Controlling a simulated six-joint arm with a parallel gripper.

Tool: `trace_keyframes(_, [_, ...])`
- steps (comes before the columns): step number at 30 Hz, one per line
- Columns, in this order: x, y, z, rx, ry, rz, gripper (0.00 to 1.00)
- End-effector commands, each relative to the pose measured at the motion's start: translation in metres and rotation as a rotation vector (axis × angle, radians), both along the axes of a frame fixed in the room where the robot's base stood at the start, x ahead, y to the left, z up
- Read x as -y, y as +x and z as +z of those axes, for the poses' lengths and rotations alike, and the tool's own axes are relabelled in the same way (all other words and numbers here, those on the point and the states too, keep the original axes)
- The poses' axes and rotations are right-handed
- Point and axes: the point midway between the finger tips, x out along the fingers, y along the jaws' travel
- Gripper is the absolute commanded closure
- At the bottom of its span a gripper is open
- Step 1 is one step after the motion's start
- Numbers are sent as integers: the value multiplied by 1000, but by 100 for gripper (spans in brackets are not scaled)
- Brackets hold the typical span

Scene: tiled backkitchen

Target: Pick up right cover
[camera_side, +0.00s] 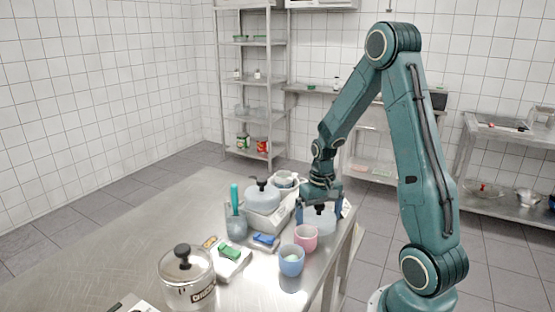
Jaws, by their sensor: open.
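My gripper (319,207) points down at the right end of the cluttered table, with its two blue-teal fingers apart. A pale translucent cover (319,220) is directly below and between the fingers, partly hidden by them. I cannot tell whether the fingers touch it. Another pale cover with a dark knob (262,194) sits to the left, on top of a white appliance (266,221). A pot with a lid and dark knob (187,280) stands at the front left.
A pink cup (306,239) and a blue cup (291,263) stand just in front of my gripper. A clear container with a teal-handled tool (236,224) is left. Small blue and green items (230,253) lie between. The table's left part (110,240) is clear.

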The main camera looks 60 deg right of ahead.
Motion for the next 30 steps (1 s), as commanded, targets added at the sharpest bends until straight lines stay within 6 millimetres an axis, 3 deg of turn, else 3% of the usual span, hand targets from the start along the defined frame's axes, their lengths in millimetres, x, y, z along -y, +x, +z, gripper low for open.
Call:
trace_keyframes(10, [0,0,0,0,0,0,0])
trace_keyframes(11, [0,0,0,0,0,0,2])
trace_keyframes(15, [0,0,0,0,0,0,29])
trace_keyframes(30, [1,1,8,2,-2,0,29])
